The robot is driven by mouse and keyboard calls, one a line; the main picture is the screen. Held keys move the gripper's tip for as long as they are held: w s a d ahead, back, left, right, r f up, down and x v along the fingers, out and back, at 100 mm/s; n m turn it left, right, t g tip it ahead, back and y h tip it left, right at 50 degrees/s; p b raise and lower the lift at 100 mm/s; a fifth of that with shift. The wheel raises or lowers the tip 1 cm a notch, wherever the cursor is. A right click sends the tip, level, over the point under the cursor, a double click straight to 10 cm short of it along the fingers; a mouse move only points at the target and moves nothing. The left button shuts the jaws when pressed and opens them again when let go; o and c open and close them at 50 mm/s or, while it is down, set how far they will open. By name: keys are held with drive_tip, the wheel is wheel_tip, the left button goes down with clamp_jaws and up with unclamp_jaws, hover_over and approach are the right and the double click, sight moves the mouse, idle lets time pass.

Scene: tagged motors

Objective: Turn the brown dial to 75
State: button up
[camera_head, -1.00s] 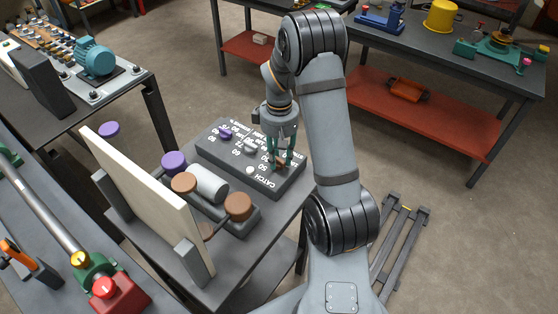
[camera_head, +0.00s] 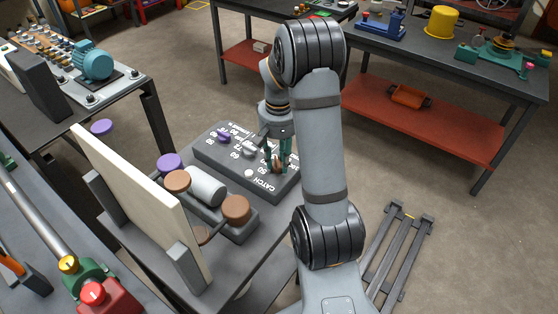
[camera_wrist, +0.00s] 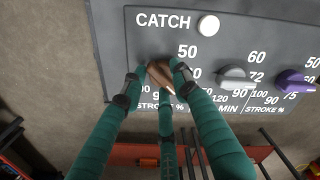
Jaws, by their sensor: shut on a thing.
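The brown dial (camera_wrist: 160,76) is the knob nearest the CATCH end of the dark grey panel (camera_wrist: 228,50). In the wrist view, the green fingers of my gripper (camera_wrist: 160,70) close around it from both sides, with a third finger below. The dial also shows as a small brown patch in the head view (camera_head: 277,167), between the fingers of my gripper (camera_head: 279,160). Its ridge lies slanted in the wrist view. The printed 50 stands clear above it; some other numbers around it are covered by fingers, so its exact reading cannot be told.
A grey dial (camera_wrist: 236,77) and a purple dial (camera_wrist: 292,80) sit along the panel beside the brown one. A white round button (camera_wrist: 208,25) is beside CATCH. A grey cylinder with brown discs (camera_head: 206,186) and a cream upright board (camera_head: 140,205) stand close by.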

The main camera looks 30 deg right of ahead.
sight(278, 163)
drive_tip(key=shift+s+a+f, duration=0.15)
drive_tip(key=shift+s+a, duration=0.1)
drive_tip(key=shift+s, duration=0.05)
drive_tip(key=o, duration=1.1)
drive_tip(key=shift+w, duration=0.1)
drive_tip(key=shift+w+d+r, duration=0.1)
drive_tip(key=shift+w+r, duration=0.05)
drive_tip(key=shift+r, duration=0.55)
wheel_tip(278, 163, up, 11)
drive_tip(key=shift+f, duration=0.1)
wheel_tip(278, 163, down, 12)
